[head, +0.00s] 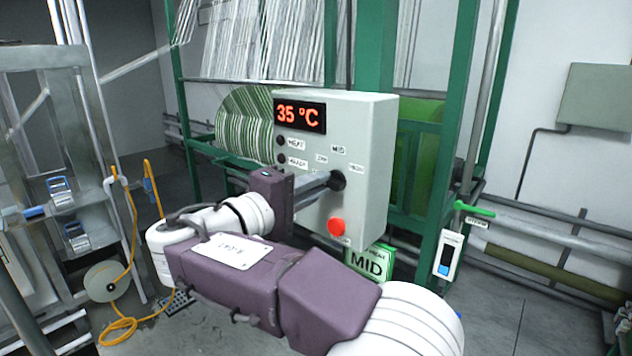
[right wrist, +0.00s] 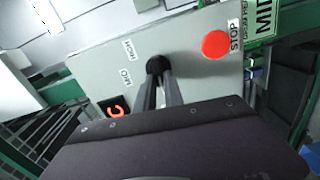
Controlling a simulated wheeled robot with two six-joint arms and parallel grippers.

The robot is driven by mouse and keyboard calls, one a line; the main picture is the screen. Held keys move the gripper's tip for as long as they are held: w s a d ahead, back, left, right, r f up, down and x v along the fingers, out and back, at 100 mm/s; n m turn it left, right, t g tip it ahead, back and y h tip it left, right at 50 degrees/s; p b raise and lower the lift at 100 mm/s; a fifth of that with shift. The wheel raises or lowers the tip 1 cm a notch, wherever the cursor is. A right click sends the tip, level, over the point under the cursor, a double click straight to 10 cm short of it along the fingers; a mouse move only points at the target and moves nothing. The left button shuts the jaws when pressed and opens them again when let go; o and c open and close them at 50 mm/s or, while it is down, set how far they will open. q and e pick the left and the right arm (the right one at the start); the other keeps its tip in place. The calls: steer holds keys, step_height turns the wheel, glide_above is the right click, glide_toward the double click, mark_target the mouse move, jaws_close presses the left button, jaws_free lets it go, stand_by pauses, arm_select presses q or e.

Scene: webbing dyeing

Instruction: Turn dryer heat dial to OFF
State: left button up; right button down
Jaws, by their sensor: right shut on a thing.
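The dryer control box (head: 372,140) is a pale grey panel with a red display reading 35 °C (head: 300,115). Its black heat dial (head: 338,181) sits below the MID label, with further small labels around it. My right gripper (head: 328,182) reaches the panel from the left, its fingers shut on the dial. In the right wrist view the two fingers (right wrist: 161,80) close on the black dial (right wrist: 156,64), partly covering it. The MID and HIGH labels show beside it there. The dial's pointer is too hidden to read. My left gripper is out of view.
A red STOP button (head: 337,227) sits below the dial, close to my right gripper. A green MID sign (head: 369,263) hangs under the box. Green frame posts (head: 456,130) and a striped drum (head: 245,125) stand behind. A metal rack (head: 60,150) stands at the left.

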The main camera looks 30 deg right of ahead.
steer(key=shift+n, duration=0.5)
steer(key=c, duration=1.7)
jaws_free()
steer(key=shift+o, duration=1.3)
steer(key=shift+d, duration=0.15)
steer(key=b+v, duration=0.1)
steer(key=v, duration=0.8)
